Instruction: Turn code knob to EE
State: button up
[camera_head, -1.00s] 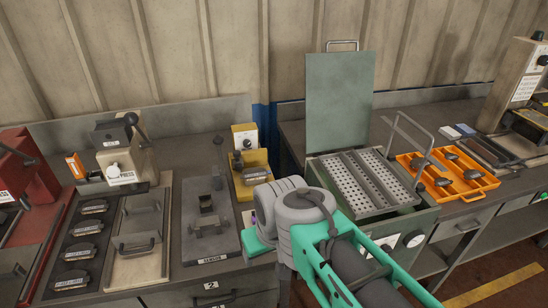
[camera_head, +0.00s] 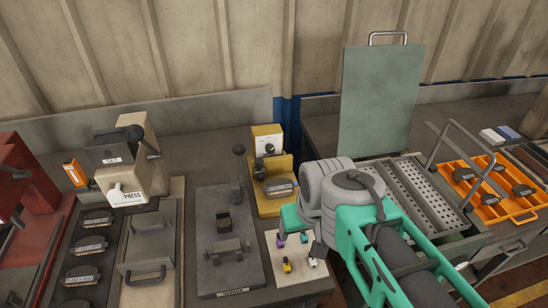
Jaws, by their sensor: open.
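A yellow fixture (camera_head: 274,200) stands at the back of the left bench, with a brake shoe (camera_head: 281,188) on it. Its upright box has a white face (camera_head: 267,141) with a small dark knob (camera_head: 269,149), which looks like the code knob. The lettering and the knob's setting are too small to read. My gripper (camera_head: 297,219) is at the end of the grey and green arm, in front of and a little right of the yellow fixture, apart from the knob. My gripper is open; its fingers are mostly hidden by my wrist.
A cream board (camera_head: 290,274) with small coloured parts lies below my gripper. A grey lever fixture (camera_head: 225,262) and a press (camera_head: 130,171) stand to the left. A green lidded box (camera_head: 378,105) and an orange tray (camera_head: 493,212) are on the right.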

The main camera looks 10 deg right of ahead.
aim_at(269, 148)
jog(key=k, duration=0.5)
jog(key=z, duration=1.4)
jog(key=k, duration=0.7)
jog(key=u, duration=1.4)
jog(key=i, duration=1)
jog(key=u, duration=0.05)
